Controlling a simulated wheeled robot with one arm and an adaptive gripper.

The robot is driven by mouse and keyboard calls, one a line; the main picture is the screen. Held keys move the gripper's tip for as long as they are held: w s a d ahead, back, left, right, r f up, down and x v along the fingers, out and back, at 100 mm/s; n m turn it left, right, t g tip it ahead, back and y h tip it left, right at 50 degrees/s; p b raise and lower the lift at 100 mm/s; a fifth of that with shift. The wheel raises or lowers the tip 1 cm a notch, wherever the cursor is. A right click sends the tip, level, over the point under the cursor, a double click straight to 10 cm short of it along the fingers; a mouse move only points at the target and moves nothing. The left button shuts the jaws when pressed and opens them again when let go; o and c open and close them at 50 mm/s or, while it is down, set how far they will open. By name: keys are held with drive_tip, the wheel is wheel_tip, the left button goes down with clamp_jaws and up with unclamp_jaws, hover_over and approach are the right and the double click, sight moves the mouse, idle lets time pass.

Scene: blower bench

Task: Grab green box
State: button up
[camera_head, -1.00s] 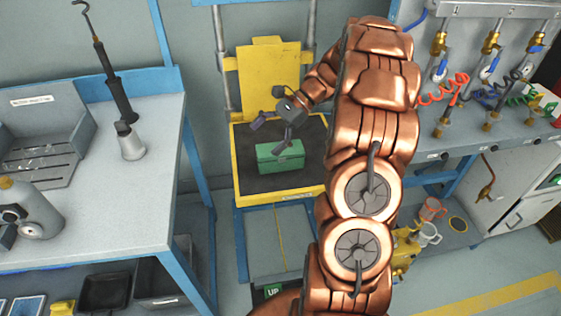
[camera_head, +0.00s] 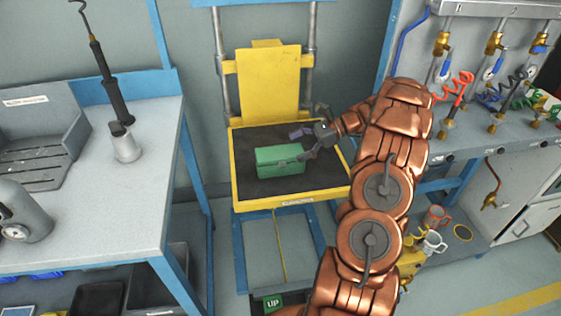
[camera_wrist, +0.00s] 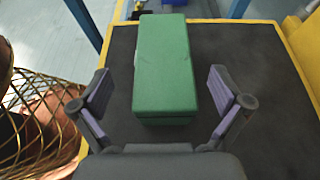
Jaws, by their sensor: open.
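The green box (camera_head: 280,167) sits on the dark mat of a yellow-edged lift platform (camera_head: 290,203) in the head view. In the wrist view the green box (camera_wrist: 166,75) lies lengthwise, with its near end between my open fingers. My gripper (camera_head: 304,145) is at the right end of the box in the head view. Its fingertips (camera_wrist: 160,90) stand on either side of the box in the wrist view, with a gap showing at each side. The gripper is open and holds nothing.
A grey workbench (camera_head: 120,200) with a gas bottle (camera_head: 28,215) stands at left. A yellow back plate (camera_head: 268,85) rises behind the platform. A bench with valves and coiled hoses (camera_head: 490,140) is at right. Bare mat surrounds the box.

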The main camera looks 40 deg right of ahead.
sight(282, 151)
drive_tip(key=shift+x, duration=2.8)
drive_tip(key=shift+w+d, duration=0.1)
drive_tip(key=shift+w, duration=0.05)
drive_tip(key=c, duration=1.9)
drive_tip(key=shift+r, duration=0.1)
